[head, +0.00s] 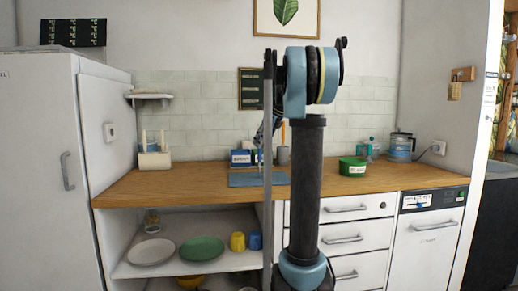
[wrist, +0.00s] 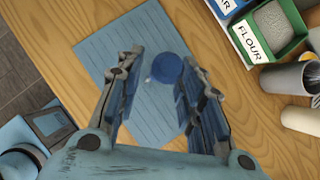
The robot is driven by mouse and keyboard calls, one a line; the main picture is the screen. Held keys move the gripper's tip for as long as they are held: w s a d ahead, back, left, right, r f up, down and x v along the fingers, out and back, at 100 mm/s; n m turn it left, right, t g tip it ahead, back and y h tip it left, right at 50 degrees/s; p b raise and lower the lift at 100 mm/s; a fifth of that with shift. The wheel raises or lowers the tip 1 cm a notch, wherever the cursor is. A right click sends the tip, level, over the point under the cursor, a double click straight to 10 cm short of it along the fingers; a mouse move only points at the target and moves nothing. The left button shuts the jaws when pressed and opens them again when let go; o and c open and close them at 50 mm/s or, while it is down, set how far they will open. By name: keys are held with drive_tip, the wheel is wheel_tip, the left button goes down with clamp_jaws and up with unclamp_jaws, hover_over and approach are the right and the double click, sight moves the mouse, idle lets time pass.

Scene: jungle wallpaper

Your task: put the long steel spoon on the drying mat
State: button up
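The blue ribbed drying mat (wrist: 100,52) lies on the wooden counter below my gripper; it also shows in the head view (head: 243,180). My gripper (wrist: 161,60) is above the mat with its two fingers spread apart. A round dark-blue thing (wrist: 167,68) shows between the fingertips; I cannot tell what it is or whether the fingers touch it. I cannot make out the long steel spoon in either view. In the head view my arm hides part of the counter and most of the gripper.
A green box labelled flour (wrist: 272,32) and a grey cylindrical container (wrist: 288,78) stand right of the mat in the wrist view. A green tub (head: 352,166) and a kettle (head: 401,147) stand farther right on the counter. Plates and cups sit on the open shelf (head: 135,269) below.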

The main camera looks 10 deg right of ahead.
drive_tip(key=v, duration=0.9)
drive_tip(key=s+a+f+n+g+h, duration=0.1)
drive_tip(key=s+a+f+n, duration=0.2)
drive_tip(key=s+f+n, duration=0.7)
drive_tip(key=s+a+f+n+g+h, duration=0.15)
drive_tip(key=s+f+n, duration=0.25)
drive_tip(key=s+f, duration=0.65)
drive_tip(key=s+f+n+h, duration=0.2)
drive_tip(key=s+f+n, duration=1.1)
drive_tip(key=s+f, duration=0.7)
drive_tip(key=shift+s, duration=1.15)
drive_tip(key=shift+w+f, duration=0.1)
drive_tip(key=shift+f, duration=0.05)
drive_tip(key=shift+w+f, duration=0.15)
drive_tip(key=shift+w, duration=0.25)
